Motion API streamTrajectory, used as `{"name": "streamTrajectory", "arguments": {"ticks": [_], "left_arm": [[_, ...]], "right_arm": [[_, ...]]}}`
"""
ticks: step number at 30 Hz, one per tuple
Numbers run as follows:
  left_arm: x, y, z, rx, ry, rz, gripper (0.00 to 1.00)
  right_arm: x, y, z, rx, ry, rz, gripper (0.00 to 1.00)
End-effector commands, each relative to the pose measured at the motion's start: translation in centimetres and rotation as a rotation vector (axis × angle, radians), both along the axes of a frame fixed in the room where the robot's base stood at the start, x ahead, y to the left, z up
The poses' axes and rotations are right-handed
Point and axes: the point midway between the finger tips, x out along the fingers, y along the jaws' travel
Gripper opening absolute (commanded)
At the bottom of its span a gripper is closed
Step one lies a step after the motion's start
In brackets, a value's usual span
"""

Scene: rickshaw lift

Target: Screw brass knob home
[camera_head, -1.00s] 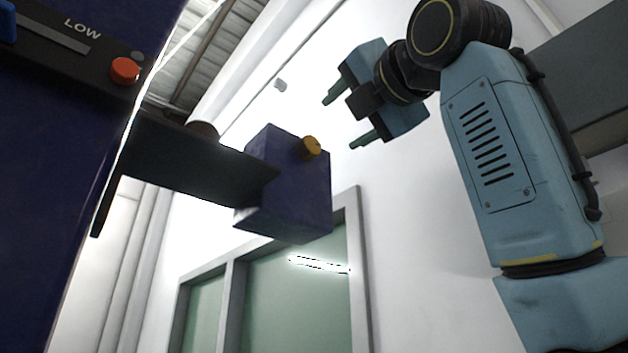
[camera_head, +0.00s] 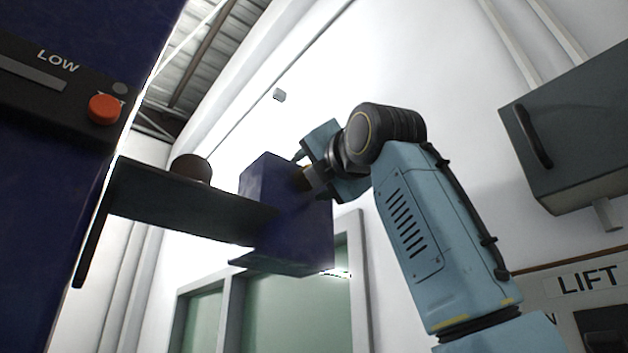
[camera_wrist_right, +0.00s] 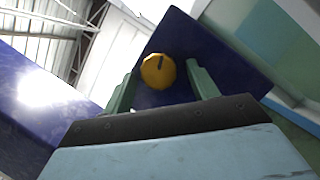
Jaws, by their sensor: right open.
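The brass knob (camera_wrist_right: 158,71) is on the face of a dark blue box. In the right wrist view it sits between the two green fingers of my right gripper (camera_wrist_right: 162,88), with a gap on each side. In the head view the knob (camera_head: 306,173) is mostly hidden by my right gripper (camera_head: 308,176), which is close against the blue box (camera_head: 285,225). The right gripper is open around the knob. A dark slot or mark shows on the knob's face. My left gripper is not in view.
A dark shelf-like bracket (camera_head: 185,208) joins the blue box to a tall blue panel on the left. The panel has a red button (camera_head: 104,109) and the label LOW. A grey cabinet (camera_head: 575,140) hangs on the right, above a LIFT sign (camera_head: 588,281).

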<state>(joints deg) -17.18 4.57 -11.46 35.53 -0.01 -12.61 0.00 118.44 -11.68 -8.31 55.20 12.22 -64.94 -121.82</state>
Motion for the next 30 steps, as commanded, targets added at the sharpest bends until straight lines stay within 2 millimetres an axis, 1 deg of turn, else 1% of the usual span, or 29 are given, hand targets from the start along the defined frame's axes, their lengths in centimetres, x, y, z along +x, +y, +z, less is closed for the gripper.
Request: {"name": "streamTrajectory", "arguments": {"ticks": [2,12,20,26,30], "left_arm": [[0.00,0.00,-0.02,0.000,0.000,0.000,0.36],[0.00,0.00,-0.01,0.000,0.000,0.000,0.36],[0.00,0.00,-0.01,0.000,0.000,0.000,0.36],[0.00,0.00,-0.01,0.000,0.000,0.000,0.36],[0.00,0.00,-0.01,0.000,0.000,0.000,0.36]], "right_arm": [[0.00,-0.01,-0.02,0.000,0.000,0.000,0.59],[-0.03,-0.04,0.01,0.000,0.000,0.000,0.14],[-0.08,-0.03,0.08,0.023,0.016,-0.002,0.14],[-0.14,0.01,0.19,0.101,0.073,-0.002,0.14],[-0.18,0.06,0.29,0.186,0.134,-0.002,0.14]]}}
